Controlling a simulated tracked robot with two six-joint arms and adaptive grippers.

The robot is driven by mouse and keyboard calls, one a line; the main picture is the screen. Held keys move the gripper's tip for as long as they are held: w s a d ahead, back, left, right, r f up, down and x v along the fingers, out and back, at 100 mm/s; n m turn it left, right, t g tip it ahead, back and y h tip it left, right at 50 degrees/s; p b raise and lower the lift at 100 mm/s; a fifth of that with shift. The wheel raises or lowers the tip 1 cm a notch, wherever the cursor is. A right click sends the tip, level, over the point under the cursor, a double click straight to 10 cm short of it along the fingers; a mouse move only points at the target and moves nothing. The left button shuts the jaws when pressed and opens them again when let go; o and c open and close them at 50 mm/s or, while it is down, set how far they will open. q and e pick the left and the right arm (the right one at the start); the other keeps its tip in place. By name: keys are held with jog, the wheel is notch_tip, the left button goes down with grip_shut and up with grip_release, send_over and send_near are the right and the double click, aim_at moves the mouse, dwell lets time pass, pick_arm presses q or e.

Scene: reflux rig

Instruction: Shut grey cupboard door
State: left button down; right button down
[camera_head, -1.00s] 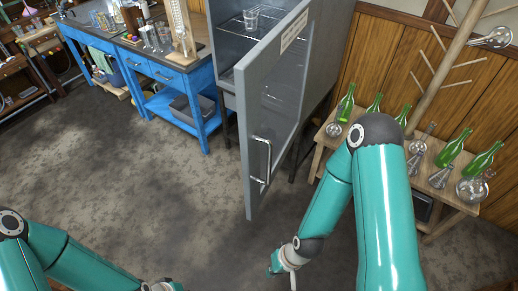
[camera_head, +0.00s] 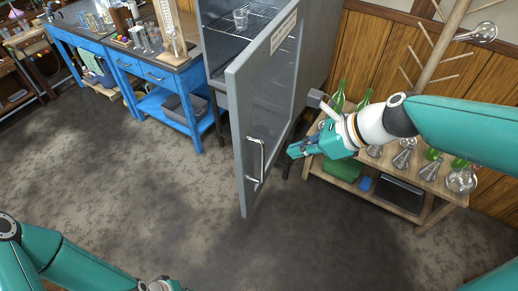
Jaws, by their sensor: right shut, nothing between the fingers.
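The grey cupboard (camera_head: 331,44) stands at the top middle with its grey door (camera_head: 240,120) swung wide open toward me. The door has a glass pane and a metal bar handle (camera_head: 255,160) near its lower free edge. My right gripper (camera_head: 292,152) is shut and empty. It is to the right of the door, on the hinge side of the handle in the picture, with its fingertips pointing left toward the door. A small gap shows between them. My left arm is at the lower left; its gripper (camera_head: 165,286) is cut by the bottom edge, so its fingers are not clear.
A glass beaker (camera_head: 241,17) stands on the cupboard's wire shelf. A wooden bench (camera_head: 403,208) with green bottles and flasks is at the right, under my right arm. A blue workbench (camera_head: 150,72) is at the left. The floor (camera_head: 150,180) in front is clear.

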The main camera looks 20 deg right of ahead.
aim_at(243, 155)
jog(key=w+a+f, duration=0.3)
jog(key=w+a+f+b, duration=0.1)
jog(key=w+a+f, duration=0.2)
jog(key=a, duration=0.1)
jog(key=shift+w+a, duration=0.1)
jog(key=shift+w, duration=0.2)
jog(key=shift+w+a, duration=0.4)
jog(key=shift+w, duration=0.05)
